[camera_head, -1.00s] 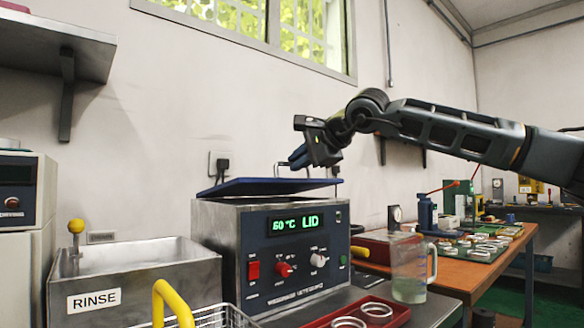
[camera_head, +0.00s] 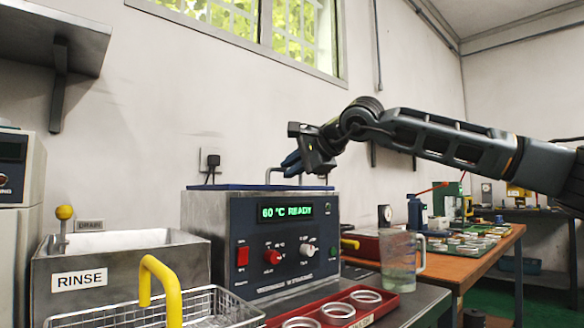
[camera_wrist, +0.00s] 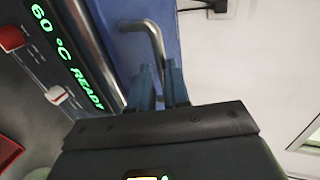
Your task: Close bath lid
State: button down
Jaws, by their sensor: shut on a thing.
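The bath (camera_head: 262,240) is a metal box with a dark blue front panel, and its green display reads "60 °C READY". Its blue lid (camera_head: 232,187) lies flat on top, level with the box's upper edge; it also shows in the wrist view (camera_wrist: 136,58). A bent metal handle (camera_head: 270,173) stands up from the lid, and its end shows in the wrist view (camera_wrist: 152,36). My gripper (camera_head: 291,164) is above the lid, its blue fingers shut on the handle; in the wrist view the fingers (camera_wrist: 160,88) close around the handle's bar, partly hiding it.
A rinse tank (camera_head: 115,270) stands left of the bath. A wire basket with a yellow handle (camera_head: 165,285) is in front. A red tray with metal rings (camera_head: 340,308) and a clear beaker (camera_head: 400,262) are at the right. A wooden bench (camera_head: 480,253) stands behind.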

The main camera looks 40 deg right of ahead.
jog(key=c, duration=1.2)
grip_release()
jog(key=shift+s+f, duration=0.2)
jog(key=shift+f, duration=0.75)
jog(key=shift+o, duration=0.2)
jog(key=r+p+v, duration=0.1)
jog(key=v, duration=0.7)
jog(key=shift+p, duration=0.4)
jog(key=shift+w, duration=0.15)
